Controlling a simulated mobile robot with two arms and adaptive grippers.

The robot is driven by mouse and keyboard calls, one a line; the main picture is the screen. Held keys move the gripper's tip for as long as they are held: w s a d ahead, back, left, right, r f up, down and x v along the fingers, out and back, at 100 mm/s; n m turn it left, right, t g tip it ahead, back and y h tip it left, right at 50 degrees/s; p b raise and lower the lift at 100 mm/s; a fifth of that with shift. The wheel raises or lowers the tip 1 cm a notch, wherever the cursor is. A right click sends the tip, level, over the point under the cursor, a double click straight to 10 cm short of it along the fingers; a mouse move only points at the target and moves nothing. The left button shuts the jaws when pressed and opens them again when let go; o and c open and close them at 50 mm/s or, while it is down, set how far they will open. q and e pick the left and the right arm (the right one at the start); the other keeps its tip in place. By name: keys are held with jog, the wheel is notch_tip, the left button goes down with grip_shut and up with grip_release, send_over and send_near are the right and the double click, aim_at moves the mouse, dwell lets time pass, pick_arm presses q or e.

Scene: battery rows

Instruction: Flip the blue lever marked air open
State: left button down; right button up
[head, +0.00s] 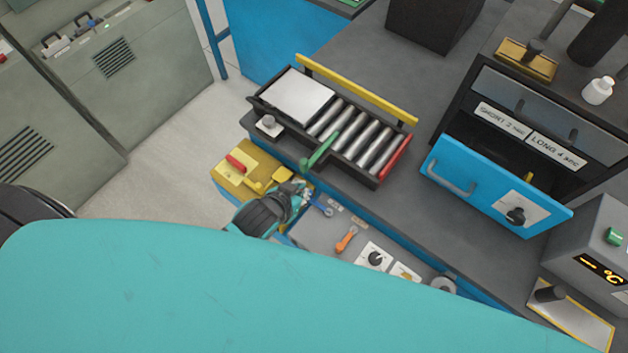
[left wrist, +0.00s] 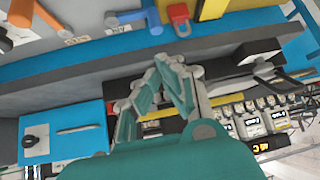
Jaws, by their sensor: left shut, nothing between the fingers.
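The blue lever (head: 322,208) sits on the grey control panel (head: 318,238) at the front of the bench, beside small labels too small to read in the head view. An orange lever (head: 346,240) is to its lower right. My left gripper (head: 300,191) is right beside the blue lever, at its upper left; I cannot tell whether they touch. In the left wrist view my left gripper (left wrist: 170,82) is shut and empty, with the blue lever (left wrist: 128,24) above its fingertips at the top. My right gripper is not in view.
A yellow box (head: 238,178) with a red handle adjoins the panel on the left. A roller tray (head: 345,145) with a green lever stands behind it. A blue door (head: 480,195) hangs open at the right. White dials sit farther right on the panel.

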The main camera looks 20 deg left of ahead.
pick_arm(q)
jog(key=p, duration=0.1)
send_over(319, 203)
jog(key=w+a, duration=0.2)
notch_tip(319, 203, down, 7)
jog(key=shift+w+f, duration=0.15)
jog(key=shift+w, duration=0.05)
jog(key=shift+a, duration=0.1)
jog(key=shift+w, duration=0.1)
